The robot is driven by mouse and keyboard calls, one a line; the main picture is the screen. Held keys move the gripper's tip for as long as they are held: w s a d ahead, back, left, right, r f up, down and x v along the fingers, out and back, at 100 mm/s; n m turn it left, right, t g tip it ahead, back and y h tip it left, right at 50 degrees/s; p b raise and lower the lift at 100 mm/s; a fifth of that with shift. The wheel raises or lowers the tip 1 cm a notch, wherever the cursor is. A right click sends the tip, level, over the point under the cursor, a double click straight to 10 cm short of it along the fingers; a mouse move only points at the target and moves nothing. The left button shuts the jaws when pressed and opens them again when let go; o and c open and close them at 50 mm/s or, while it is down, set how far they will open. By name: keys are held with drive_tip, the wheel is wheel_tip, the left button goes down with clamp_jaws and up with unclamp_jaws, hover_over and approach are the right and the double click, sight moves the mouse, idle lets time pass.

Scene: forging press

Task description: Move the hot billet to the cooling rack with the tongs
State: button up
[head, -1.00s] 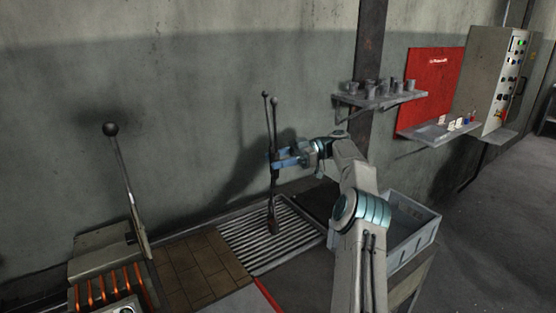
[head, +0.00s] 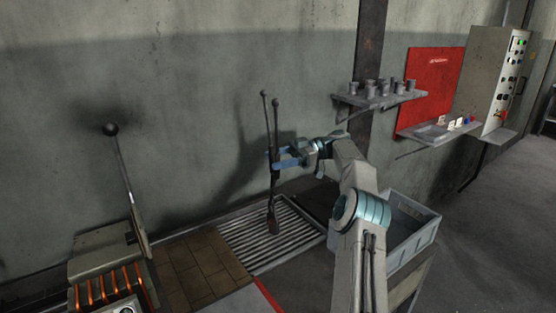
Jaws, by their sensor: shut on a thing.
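My gripper (head: 277,160) is shut on the tongs (head: 272,190), around the upper part of their dark handles. The tongs hang nearly upright, with two ball-ended handles at the top and the jaws pointing down. The jaw end is over the slatted cooling rack (head: 250,236), at or just above its slats; I cannot tell whether it touches. A dark piece shows at the jaw tips, but I cannot tell whether it is the billet. No glowing billet shows on the rack.
A heater with glowing orange bars (head: 105,290) and a tall ball-topped lever (head: 122,165) stands at left. Brown tiles (head: 195,268) lie between it and the rack. A grey crate (head: 412,238) is at right. A wall shelf (head: 378,100) holds several small cylinders.

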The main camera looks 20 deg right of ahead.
drive_tip(key=shift+r, duration=0.15)
idle(0.4)
wheel_tip(320, 180, up, 8)
drive_tip(key=p, duration=0.6)
drive_tip(key=shift+r+p, duration=0.2)
drive_tip(key=shift+p, duration=0.2)
idle(0.6)
